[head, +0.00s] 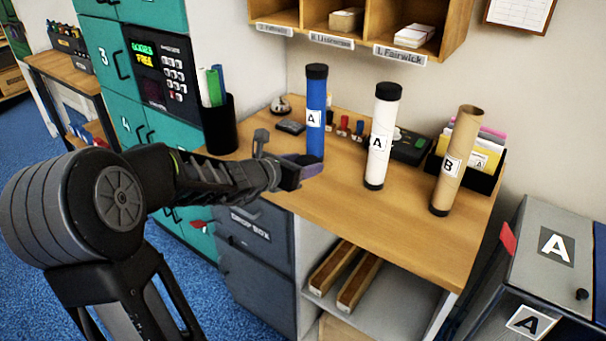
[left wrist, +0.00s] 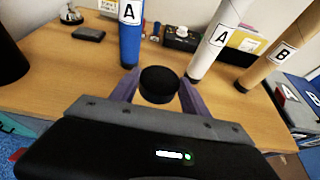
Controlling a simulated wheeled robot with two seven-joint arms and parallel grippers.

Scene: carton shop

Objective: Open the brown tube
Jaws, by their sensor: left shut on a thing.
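The brown tube (head: 466,140) stands upright at the right of the wooden counter, with a white "B" label. Its top end is uncapped and shows an open rim; a black cap shows at its foot. In the left wrist view its lower part (left wrist: 259,73) is at the right, with its top out of frame. My left gripper (head: 303,168) is at the counter's front left edge, well left of the brown tube. It is shut on a round black cap (left wrist: 158,85), seen between the purple fingers in the left wrist view. My right gripper is not in view.
A blue tube (head: 316,140) stands just behind my left gripper. A white tube (head: 380,145) stands between blue and brown. A black pen cup (head: 221,135) is at the left, and a card holder (head: 487,176) is behind the brown tube. The counter's front middle is clear.

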